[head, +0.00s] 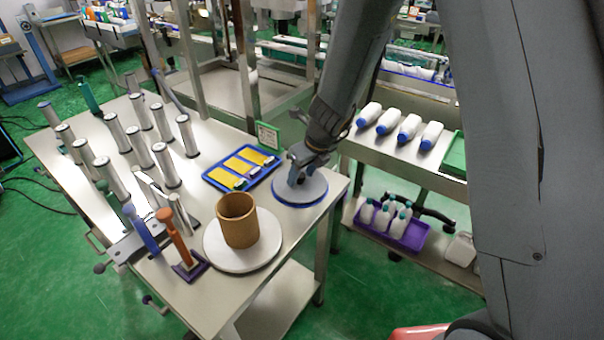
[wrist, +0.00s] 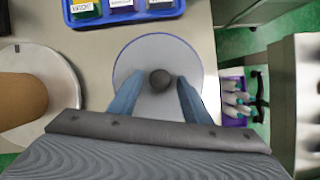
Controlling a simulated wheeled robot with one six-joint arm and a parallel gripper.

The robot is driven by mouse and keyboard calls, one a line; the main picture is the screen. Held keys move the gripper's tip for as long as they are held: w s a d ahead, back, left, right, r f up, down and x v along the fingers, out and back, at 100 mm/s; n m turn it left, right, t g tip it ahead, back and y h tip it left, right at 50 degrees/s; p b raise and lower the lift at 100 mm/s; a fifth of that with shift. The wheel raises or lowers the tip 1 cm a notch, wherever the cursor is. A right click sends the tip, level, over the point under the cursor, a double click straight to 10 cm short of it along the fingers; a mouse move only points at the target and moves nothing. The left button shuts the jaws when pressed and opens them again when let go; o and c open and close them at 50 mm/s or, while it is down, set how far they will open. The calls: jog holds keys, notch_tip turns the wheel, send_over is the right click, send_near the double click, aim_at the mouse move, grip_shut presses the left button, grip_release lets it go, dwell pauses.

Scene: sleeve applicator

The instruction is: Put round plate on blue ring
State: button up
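A round pale plate (wrist: 158,50) with a dark round knob (wrist: 160,80) at its middle lies flat near the table's right corner; it also shows in the head view (head: 311,187). A thin blue ring (head: 297,205) shows around and under the plate's edge, so the plate appears to rest on it. My gripper (head: 297,176) is over the plate. In the wrist view my gripper's two fingers (wrist: 160,84) stand on either side of the knob, with small gaps, and look open. The knob is mostly hidden by my gripper in the head view.
Left of it, a brown cup (head: 237,221) stands on another white disc (head: 222,262). A blue tray (head: 216,176) with yellow packs lies behind. Several silver cylinders (head: 143,146) and a tool holder (head: 188,268) fill the table's left. A shelf with white bottles (head: 409,127) is on the right.

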jog(key=shift+r, duration=0.15)
jog(key=p+v, duration=0.4)
jog(key=v, duration=0.8)
jog(key=s+d+r+n+g+h, duration=0.1)
jog(key=s+d+n, duration=0.6)
jog(key=n, duration=0.7)
jog(key=s+d+r+n+h, duration=0.1)
jog(key=s+d+r+n, duration=0.1)
jog(key=s+d+n, duration=0.4)
jog(key=s+n, duration=0.5)
jog(key=n, duration=0.3)
jog(key=shift+s+d+n+g+h, duration=0.15)
jog(key=shift+d+n+g+h, duration=0.15)
jog(key=shift+d+g, duration=0.1)
